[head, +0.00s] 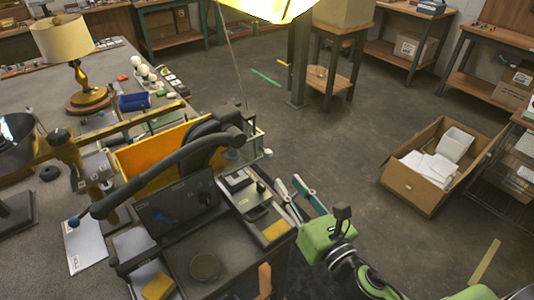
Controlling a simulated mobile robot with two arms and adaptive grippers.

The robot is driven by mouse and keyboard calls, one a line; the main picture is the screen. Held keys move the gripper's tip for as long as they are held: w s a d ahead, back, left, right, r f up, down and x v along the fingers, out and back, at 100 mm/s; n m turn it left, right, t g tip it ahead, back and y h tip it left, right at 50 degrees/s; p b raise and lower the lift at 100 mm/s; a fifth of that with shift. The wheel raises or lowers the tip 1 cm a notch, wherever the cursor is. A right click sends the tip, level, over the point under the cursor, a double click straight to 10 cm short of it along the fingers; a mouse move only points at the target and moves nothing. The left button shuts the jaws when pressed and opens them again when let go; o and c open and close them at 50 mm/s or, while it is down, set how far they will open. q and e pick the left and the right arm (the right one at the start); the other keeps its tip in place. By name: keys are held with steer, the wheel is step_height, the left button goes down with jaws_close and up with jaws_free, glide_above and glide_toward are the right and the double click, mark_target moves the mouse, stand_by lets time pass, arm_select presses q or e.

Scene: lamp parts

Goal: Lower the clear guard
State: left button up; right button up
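My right gripper (287,181) is in the lower middle of the head view. Its green body is beside the right edge of the work station, and its two teal-and-dark fingers point up and left, spread apart with nothing visible between them. A clear-sided part (250,147), possibly the clear guard, is at the back of the station, left of and beyond the fingertips with a gap between. Its see-through faces are hard to make out, and a black curved arm (150,178) partly covers that area. My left gripper is not in view.
A lamp (66,45) stands on the left bench. An open cardboard box (405,181) is on the floor at right. The floor between is mostly clear.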

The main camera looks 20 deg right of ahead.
mark_target(268, 156)
steer(key=w+p, duration=0.1)
steer(key=w, duration=0.3)
steer(key=w+a+p, duration=0.1)
steer(key=w, duration=0.3)
steer(key=w+p, duration=0.1)
steer(key=w, duration=0.3)
steer(key=shift+w+a, duration=0.2)
steer(key=shift+a, duration=0.2)
jaws_close()
steer(key=shift+f, duration=0.1)
